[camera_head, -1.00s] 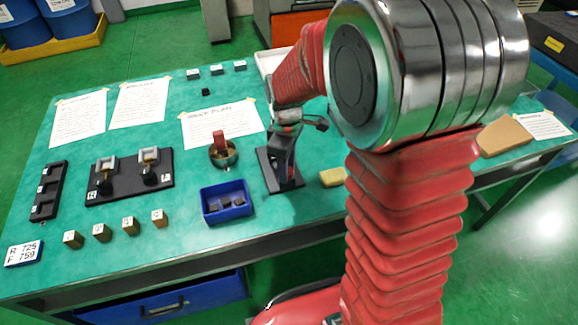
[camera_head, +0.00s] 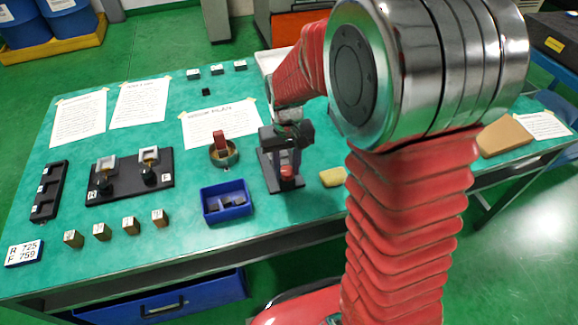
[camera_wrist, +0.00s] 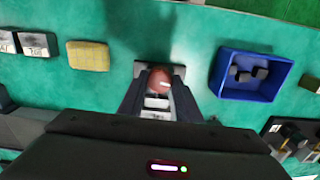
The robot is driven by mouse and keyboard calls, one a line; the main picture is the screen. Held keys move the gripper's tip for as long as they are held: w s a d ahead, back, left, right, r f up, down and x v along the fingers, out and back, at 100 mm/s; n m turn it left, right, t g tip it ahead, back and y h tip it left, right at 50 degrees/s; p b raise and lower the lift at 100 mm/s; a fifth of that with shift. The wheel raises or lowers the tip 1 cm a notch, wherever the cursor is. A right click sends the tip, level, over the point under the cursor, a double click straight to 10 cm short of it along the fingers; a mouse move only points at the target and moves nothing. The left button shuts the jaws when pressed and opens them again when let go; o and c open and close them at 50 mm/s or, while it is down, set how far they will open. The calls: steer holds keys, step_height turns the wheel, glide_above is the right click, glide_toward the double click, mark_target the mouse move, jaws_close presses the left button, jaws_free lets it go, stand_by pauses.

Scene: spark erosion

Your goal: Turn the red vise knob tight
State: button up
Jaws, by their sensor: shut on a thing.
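The red vise knob (camera_head: 287,172) shows at the front of the dark vise (camera_head: 270,172) on the green table, right of the blue bin. In the wrist view the knob (camera_wrist: 159,80) is a round red-brown piece with a small white mark, between the two finger ends. My gripper (camera_wrist: 158,84) is shut on the knob, one finger on each side. In the head view my gripper (camera_head: 286,158) stands over the vise and hides much of it. The wrist view shows pale metal of the vise between the fingers.
A blue bin (camera_head: 205,214) with several dark blocks stands close left of the vise. A yellow sponge (camera_head: 333,177) lies close right. A round pot with a red piece (camera_head: 222,150) stands behind the bin. Several small blocks line the table's front left.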

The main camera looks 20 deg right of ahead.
mark_target(287, 170)
steer(key=m, duration=0.4)
steer(key=shift+w+m, duration=0.1)
steer(key=shift+m, duration=0.2)
steer(key=m, duration=0.5)
steer(key=shift+r, duration=0.1)
steer(key=o, duration=1.1)
step_height(287, 170, up, 14)
steer(key=shift+f, duration=0.2)
stand_by(0.6)
